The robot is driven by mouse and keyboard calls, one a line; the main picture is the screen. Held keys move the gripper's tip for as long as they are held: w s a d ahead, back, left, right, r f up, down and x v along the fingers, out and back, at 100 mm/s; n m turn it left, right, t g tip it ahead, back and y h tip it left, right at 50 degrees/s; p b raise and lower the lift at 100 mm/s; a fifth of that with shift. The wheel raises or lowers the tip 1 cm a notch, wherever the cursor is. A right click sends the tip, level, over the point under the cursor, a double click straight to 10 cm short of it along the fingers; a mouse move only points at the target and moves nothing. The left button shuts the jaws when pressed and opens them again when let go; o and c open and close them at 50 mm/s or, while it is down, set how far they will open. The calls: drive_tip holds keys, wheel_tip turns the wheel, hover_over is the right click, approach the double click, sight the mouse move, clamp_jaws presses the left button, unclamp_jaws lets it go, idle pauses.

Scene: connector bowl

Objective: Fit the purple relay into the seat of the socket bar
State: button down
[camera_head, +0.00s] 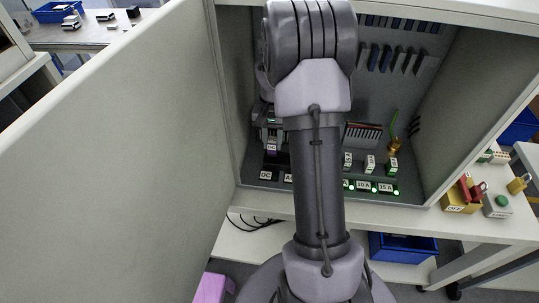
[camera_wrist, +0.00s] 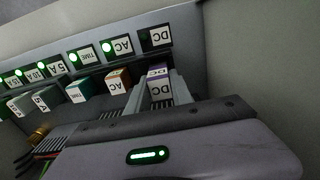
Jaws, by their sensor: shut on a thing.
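The purple relay (camera_wrist: 157,72), with a white DC label, is between the fingers of my gripper (camera_wrist: 158,88) in the wrist view. My gripper is shut on it. In the head view the relay (camera_head: 272,145) shows small at the cabinet's left, below my gripper (camera_head: 270,133). The socket bar (camera_wrist: 190,24) runs across the wrist view, and its DC label (camera_wrist: 157,38) lies just beyond the relay. The lamp beside that label is dark. The relay stands in line with the DC place, but I cannot tell whether it touches the seat, which is hidden.
Beside the relay, the orange AC relay (camera_wrist: 116,81) and teal TIME relay (camera_wrist: 79,91) stand in the bar, their lamps green. The cabinet's left wall (camera_head: 228,90) is close to my gripper.

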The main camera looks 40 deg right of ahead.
sight(272, 140)
drive_tip(key=shift+w+a+f+b, duration=0.1)
drive_tip(key=shift+f+b, duration=0.6)
drive_tip(key=shift+f, duration=1.55)
drive_tip(key=c, duration=1.1)
unclamp_jaws()
drive_tip(key=shift+c, duration=0.2)
wheel_tip(272, 140, up, 8)
drive_tip(key=p, duration=0.3)
drive_tip(key=shift+f, duration=0.1)
